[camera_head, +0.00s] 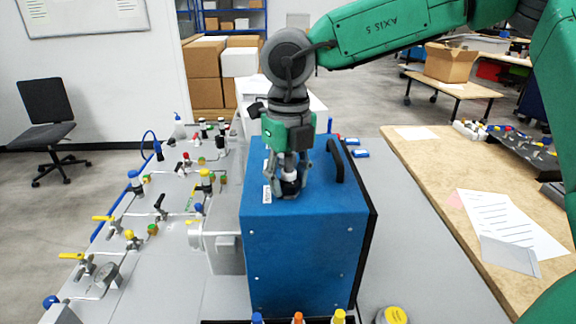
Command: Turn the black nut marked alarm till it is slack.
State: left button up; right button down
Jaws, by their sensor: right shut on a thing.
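A blue analyser box (303,250) stands on the grey bench in the middle of the head view. My right gripper (288,188) points straight down onto its top face, near the left edge. It is shut on a small black nut with a pale upper part (289,176), mostly hidden between the fingers. My left gripper is not in view.
A black handle (336,162) rises from the box top right of the gripper. Valves and tubing (130,240) fill the bench's left side. Blue, orange and yellow caps (298,318) stand at the front edge. A wooden table (440,190) with papers is at right.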

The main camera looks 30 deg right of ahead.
jog(key=n+p, duration=0.5)
jog(key=p, duration=0.2)
jog(key=shift+s+n, duration=0.2)
jog(key=shift+n, duration=0.2)
jog(key=shift+f+n+p, duration=0.15)
jog(key=shift+n+p, duration=0.25)
jog(key=shift+f+n, duration=0.15)
jog(key=shift+n, duration=0.65)
jog(key=n, duration=1)
jog(key=c, duration=1.3)
grip_release()
jog(key=shift+w, duration=0.15)
